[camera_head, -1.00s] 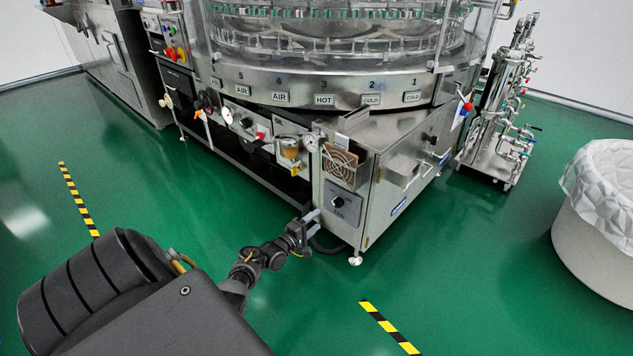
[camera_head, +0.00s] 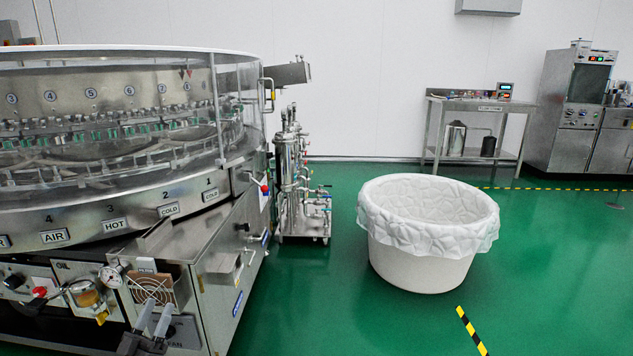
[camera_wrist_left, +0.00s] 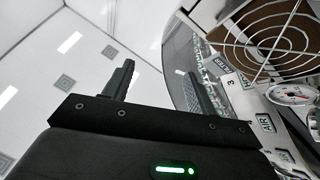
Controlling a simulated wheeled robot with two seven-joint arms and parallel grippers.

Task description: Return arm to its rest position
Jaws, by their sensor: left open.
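My left gripper (camera_head: 153,318) is at the lower left of the head view, in front of the washer's front corner. Its two grey fingers point up and are apart, with nothing between them. They overlap the lower edge of the fan grille (camera_head: 152,288) and the FAN panel (camera_head: 186,331) in the picture; I cannot tell the gap to them. The FAN knob does not show. In the left wrist view, the open, empty fingers (camera_wrist_left: 155,68) have the grille (camera_wrist_left: 275,38) to their right. My right gripper is not in view.
The rotary washer (camera_head: 95,215) fills the left side. A pressure gauge (camera_head: 112,275) and an oil cup (camera_head: 88,298) are beside the grille. A steel filter unit (camera_head: 290,165) and a lined white bin (camera_head: 418,268) stand to the right. Green floor is clear around the bin.

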